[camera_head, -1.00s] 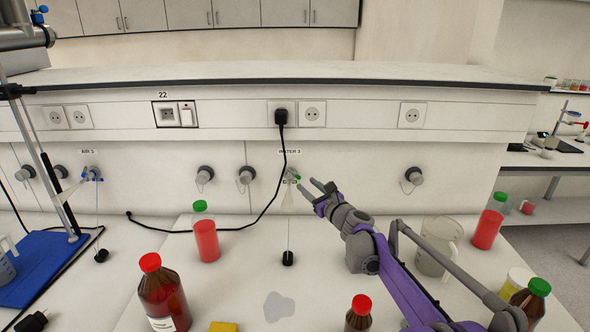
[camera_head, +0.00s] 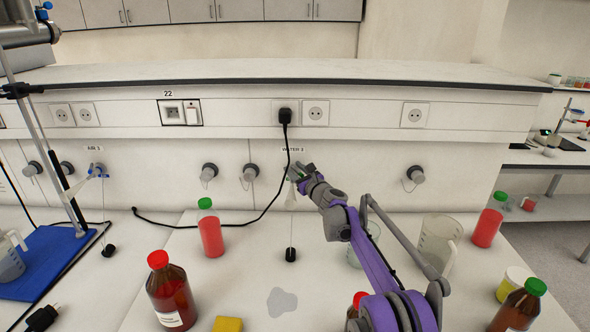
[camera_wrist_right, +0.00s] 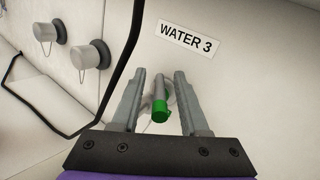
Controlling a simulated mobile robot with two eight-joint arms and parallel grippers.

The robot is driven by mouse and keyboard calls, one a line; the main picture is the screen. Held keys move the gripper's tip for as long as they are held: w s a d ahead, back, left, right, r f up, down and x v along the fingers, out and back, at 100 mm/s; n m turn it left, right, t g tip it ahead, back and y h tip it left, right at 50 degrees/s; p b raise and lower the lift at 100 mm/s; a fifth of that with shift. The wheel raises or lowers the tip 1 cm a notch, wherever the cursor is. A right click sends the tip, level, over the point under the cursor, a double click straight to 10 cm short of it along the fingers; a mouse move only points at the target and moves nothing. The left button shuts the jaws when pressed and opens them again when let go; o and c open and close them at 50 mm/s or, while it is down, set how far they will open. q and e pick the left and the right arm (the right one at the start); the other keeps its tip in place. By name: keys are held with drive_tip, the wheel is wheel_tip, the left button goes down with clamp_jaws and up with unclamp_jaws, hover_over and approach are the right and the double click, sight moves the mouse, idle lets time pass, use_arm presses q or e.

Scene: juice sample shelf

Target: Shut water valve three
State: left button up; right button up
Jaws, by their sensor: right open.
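Water valve three has a green handle (camera_wrist_right: 160,111) with a grey stem, below the label "WATER 3" (camera_wrist_right: 188,37) in the right wrist view. In the head view the label (camera_head: 293,149) shows on the white wall panel, and my right gripper (camera_head: 298,172) mostly covers the valve under it. My right gripper (camera_wrist_right: 160,100) is open, with one finger on each side of the green handle. A gap shows between the handle and each finger; I cannot tell of any contact. My left gripper is not in view.
A black cable (camera_head: 262,213) hangs left of the valve. Grey knobs (camera_head: 250,173) sit on the panel to the left. A red-filled bottle (camera_head: 211,236), a brown bottle (camera_head: 170,296), a beaker (camera_head: 438,246) and a puddle (camera_head: 281,301) are on the bench.

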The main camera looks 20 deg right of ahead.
clamp_jaws()
idle(1.4)
